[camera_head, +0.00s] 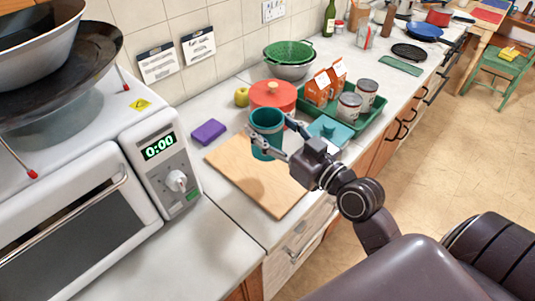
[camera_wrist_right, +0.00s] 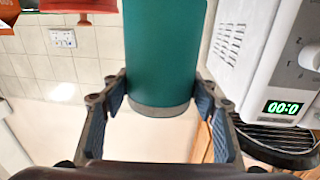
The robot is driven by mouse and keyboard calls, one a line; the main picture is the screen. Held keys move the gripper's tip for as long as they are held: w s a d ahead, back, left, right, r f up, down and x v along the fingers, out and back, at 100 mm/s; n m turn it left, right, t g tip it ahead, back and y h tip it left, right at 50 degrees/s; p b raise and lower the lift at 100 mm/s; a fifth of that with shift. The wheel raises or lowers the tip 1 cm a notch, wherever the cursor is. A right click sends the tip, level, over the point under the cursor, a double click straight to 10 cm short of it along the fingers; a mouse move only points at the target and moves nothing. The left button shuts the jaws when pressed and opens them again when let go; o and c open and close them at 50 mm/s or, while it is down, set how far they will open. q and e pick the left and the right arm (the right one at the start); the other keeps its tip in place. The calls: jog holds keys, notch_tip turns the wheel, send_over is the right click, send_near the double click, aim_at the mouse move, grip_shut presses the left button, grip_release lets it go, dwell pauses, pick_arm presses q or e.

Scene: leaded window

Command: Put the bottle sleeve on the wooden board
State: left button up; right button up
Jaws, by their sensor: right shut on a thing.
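The bottle sleeve (camera_head: 266,122) is a teal, open-topped cylinder. It looks upright over the back part of the wooden board (camera_head: 268,192) in the head view. My right gripper (camera_head: 269,136) is shut around its sides. In the right wrist view the sleeve (camera_wrist_right: 162,50) stands between the two finger pads, with a grey band at its near end. I cannot tell whether its base touches the board. The board lies flat on the counter and its front part is bare. My left gripper is not in view.
A purple sponge-like block (camera_head: 208,132) lies left of the board, near the microwave (camera_head: 160,165). A green tray (camera_head: 372,122) with cartons and cans is to the right, near a teal lidded box (camera_head: 330,131).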

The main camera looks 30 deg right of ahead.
notch_tip(320, 180, down, 5)
jog(key=shift+w+b, duration=0.1)
jog(key=shift+b, duration=0.3)
jog(key=shift+f+b, duration=0.5)
jog(key=shift+f, duration=1.45)
jog(key=shift+f, duration=0.15)
jog(key=o, duration=1.1)
